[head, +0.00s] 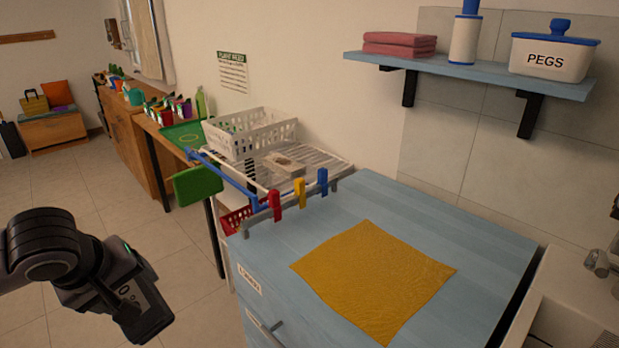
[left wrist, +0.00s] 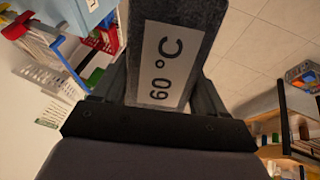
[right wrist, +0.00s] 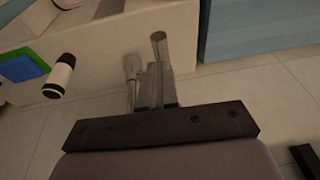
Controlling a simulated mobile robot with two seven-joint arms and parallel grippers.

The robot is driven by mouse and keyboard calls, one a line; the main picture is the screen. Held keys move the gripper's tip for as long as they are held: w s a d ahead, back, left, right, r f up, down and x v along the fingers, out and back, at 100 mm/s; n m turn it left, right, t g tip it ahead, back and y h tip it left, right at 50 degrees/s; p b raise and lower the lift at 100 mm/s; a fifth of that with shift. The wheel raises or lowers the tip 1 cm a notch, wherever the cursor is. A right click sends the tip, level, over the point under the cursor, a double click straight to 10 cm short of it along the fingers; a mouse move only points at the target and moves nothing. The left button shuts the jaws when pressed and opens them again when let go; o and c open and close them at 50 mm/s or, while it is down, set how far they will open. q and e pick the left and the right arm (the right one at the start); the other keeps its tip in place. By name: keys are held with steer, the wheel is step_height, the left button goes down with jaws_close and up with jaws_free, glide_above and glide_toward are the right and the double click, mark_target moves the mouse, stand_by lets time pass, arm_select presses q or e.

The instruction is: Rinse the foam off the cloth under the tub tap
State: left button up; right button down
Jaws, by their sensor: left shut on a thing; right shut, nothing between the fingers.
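A yellow cloth (head: 373,280) lies flat on the blue cabinet top; I see no white foam on it. My left gripper (head: 140,308) is at the lower left, away from the cloth. In the left wrist view it is shut on a dark grey block (left wrist: 165,62) labelled "60 °C". My right gripper (right wrist: 157,85) shows only in the right wrist view, shut and empty, with pale metal parts ahead of it. A metal fitting (head: 597,263), perhaps part of the tub tap, shows at the right edge of the head view. Its spout is not clearly visible.
A grey rail with red, yellow and blue pegs (head: 300,193) edges the cabinet top. A white basket (head: 250,132) and drying rack stand behind it. A blue shelf (head: 470,73) holds pink cloths and a PEGS box (head: 552,55). Floor at left is clear.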

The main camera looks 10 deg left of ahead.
mark_target(602, 262)
arm_select(q)
steer(key=shift+r, duration=0.1)
arm_select(e)
steer(key=shift+x, duration=1.15)
